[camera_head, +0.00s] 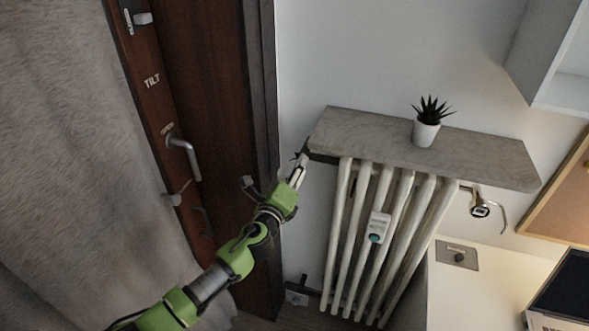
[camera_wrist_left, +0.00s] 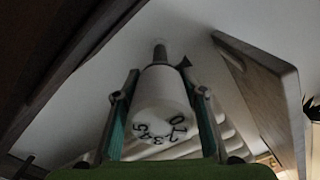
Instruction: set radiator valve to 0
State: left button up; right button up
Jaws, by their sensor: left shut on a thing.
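The radiator valve is a white round knob (camera_wrist_left: 160,98) with black numbers on its rim, seen in the left wrist view. The digits 0 to 5 show along its lower edge, with 0 at the right and 5 at the left. My left gripper (camera_wrist_left: 163,112) is shut on the knob, with one finger on each side. In the head view my left gripper (camera_head: 299,172) is at the upper left corner of the white radiator (camera_head: 362,235), and the knob is mostly hidden there. My right gripper is not in view.
A stone shelf (camera_head: 375,140) with a potted plant (camera_head: 427,132) covers the radiator's top. A brown door frame (camera_head: 262,110) stands close on the left, with a door handle (camera_head: 185,152). A white desk (camera_head: 470,295) is at the right.

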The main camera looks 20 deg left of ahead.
pick_arm(q)
jog(key=o, duration=1.1)
jog(key=shift+o, duration=0.2)
jog(key=shift+s+f, duration=0.15)
jog(key=shift+s, duration=0.3)
jog(key=s, duration=1.1)
jog(key=shift+a, duration=0.2)
